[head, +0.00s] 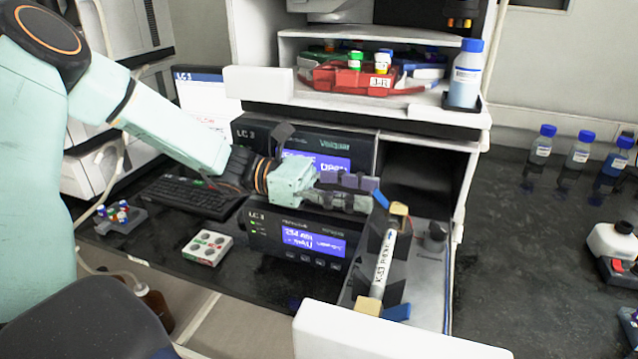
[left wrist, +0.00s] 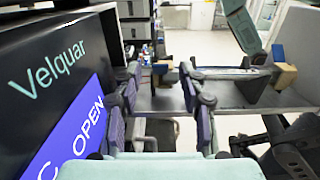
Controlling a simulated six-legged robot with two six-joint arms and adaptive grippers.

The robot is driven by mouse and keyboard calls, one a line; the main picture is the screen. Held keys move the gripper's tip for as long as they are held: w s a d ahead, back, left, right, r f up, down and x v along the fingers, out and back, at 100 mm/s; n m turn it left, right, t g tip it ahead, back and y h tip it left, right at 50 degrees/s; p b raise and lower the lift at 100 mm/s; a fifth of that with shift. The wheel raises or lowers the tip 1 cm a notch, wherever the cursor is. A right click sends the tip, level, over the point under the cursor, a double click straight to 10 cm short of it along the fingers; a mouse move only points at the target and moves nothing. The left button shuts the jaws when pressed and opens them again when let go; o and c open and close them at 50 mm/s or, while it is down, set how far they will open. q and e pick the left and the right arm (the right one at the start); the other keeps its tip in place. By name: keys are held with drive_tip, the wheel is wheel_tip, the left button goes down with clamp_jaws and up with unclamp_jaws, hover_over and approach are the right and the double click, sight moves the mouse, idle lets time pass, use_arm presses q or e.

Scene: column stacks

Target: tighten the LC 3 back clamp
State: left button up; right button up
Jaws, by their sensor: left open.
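The LC 3 column (head: 385,262) is a white labelled tube held between two clamps, right of the LC 3 units. The back clamp's yellow block (head: 398,209) sits at its far end beside a blue lever (head: 381,198). The front clamp's block (head: 368,306) and blue lever (head: 397,312) are at the near end. My left gripper (head: 350,191) is open and points at the back clamp from the left. In the left wrist view the back clamp (left wrist: 160,69) appears between the open fingers (left wrist: 163,105), farther off; contact cannot be told. My right gripper does not show clearly.
The LC 3 unit with the OPEN screen (head: 318,163) stands just behind my left gripper, and the lower unit (head: 300,240) is just below. A keyboard (head: 185,196) lies to the left. A white block (head: 390,335) stands at the front. Bottles (head: 543,143) stand at right.

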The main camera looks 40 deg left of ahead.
use_arm(q)
drive_tip(key=v, duration=1)
drive_tip(key=shift+a, duration=0.25)
drive_tip(key=shift+s+f, duration=0.1)
drive_tip(key=shift+s, duration=0.1)
idle(0.4)
